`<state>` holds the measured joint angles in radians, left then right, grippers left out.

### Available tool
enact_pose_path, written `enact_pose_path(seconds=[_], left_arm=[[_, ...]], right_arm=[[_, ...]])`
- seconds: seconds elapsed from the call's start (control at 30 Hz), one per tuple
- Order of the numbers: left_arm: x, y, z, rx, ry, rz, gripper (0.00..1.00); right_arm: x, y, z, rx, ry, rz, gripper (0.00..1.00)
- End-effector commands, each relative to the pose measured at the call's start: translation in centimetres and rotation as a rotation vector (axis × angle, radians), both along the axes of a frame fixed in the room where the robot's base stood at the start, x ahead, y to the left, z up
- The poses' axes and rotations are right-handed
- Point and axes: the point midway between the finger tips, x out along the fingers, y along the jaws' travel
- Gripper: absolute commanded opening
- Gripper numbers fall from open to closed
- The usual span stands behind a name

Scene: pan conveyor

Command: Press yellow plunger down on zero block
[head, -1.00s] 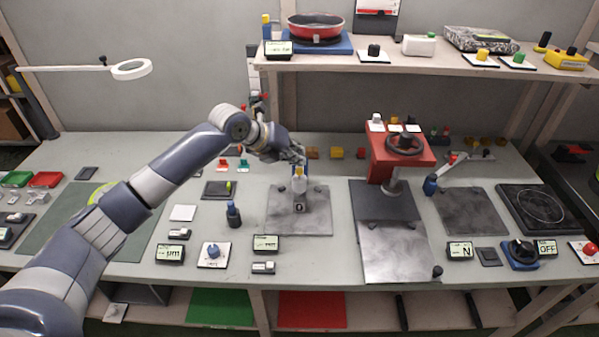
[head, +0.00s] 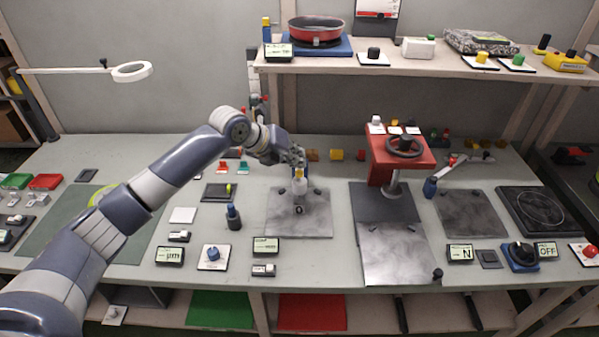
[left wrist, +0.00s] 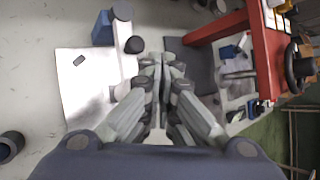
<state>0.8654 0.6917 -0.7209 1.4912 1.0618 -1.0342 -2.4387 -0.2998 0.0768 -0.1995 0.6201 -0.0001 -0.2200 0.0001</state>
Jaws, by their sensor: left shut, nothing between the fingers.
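The block stands on a grey stone plate (head: 318,222). My left gripper (head: 298,157) is shut and empty, just above and behind the plunger top. I cannot tell whether it touches it. In the left wrist view the shut fingertips (left wrist: 165,58) are at the middle, with the stone plate (left wrist: 78,100) to their left. The plunger cannot be made out there. My right gripper is not in view.
A red press with a handwheel (head: 404,146) stands to the right. Displays and a blue knob (head: 213,253) lie in front. A shelf (head: 420,69) spans the back.

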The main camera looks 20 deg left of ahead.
Motion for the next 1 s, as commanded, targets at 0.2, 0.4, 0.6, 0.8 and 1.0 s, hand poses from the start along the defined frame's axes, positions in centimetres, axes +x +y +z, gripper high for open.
enact_pose_path(seconds=[0.2, 0.4, 0.6, 0.8, 1.0], left_arm=[[0.0, 0.0, -0.1, 0.0, 0.0, 0.0, 0.0], [0.0, 0.0, -0.7, 0.0, 0.0, 0.0, 0.0], [0.0, 0.0, -0.8, 0.0, 0.0, 0.0, 0.0], [0.0, 0.0, -0.9, 0.0, 0.0, 0.0, 0.0], [0.0, 0.0, -1.1, 0.0, 0.0, 0.0, 0.0]], right_arm=[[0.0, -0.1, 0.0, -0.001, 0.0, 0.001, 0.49], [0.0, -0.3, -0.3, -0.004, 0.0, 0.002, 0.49], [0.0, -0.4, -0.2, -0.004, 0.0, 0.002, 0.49], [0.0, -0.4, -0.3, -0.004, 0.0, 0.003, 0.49], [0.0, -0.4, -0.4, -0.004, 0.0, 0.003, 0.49]])
